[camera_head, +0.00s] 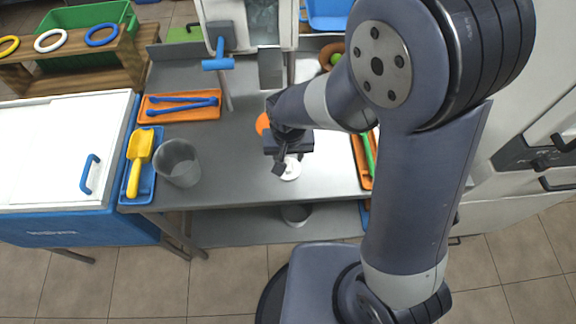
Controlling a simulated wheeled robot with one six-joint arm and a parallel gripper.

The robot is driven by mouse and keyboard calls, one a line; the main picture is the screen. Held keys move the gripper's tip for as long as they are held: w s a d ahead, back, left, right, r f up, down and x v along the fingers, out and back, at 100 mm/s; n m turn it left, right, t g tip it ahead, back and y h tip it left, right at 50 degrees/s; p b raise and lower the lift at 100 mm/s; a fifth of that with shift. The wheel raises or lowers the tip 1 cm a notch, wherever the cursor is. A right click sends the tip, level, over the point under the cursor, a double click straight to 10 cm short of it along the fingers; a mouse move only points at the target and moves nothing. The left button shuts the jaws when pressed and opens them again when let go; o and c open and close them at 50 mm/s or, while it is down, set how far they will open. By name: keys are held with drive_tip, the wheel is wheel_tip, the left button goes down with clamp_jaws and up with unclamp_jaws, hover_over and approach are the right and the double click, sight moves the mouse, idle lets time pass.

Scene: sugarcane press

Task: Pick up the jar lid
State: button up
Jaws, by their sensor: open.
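A small white round piece (291,171), which looks like the jar lid, lies on the grey metal worktop (235,180) near its front edge. My gripper (281,168) is open and points down at it, covering part of its left and upper side. I cannot tell how much height is between the fingertips and the piece. An orange round thing (262,123) is partly hidden behind my wrist; I cannot tell what it is.
A grey tumbler (178,163) and a blue tray (149,190) with a yellow scoop (138,158) stand left. An orange tray (152,113) holds blue tongs. Another orange tray (361,160) is at right, partly behind my arm. The press (250,22) stands at the back.

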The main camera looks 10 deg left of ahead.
sight(288, 162)
drive_tip(key=shift+w+f+p, duration=0.15)
drive_tip(key=shift+f, duration=1)
drive_tip(key=shift+w+f+p, duration=0.1)
drive_tip(key=shift+f+p, duration=0.05)
drive_tip(key=shift+f, duration=1)
drive_tip(key=shift+c, duration=0.4)
clamp_jaws()
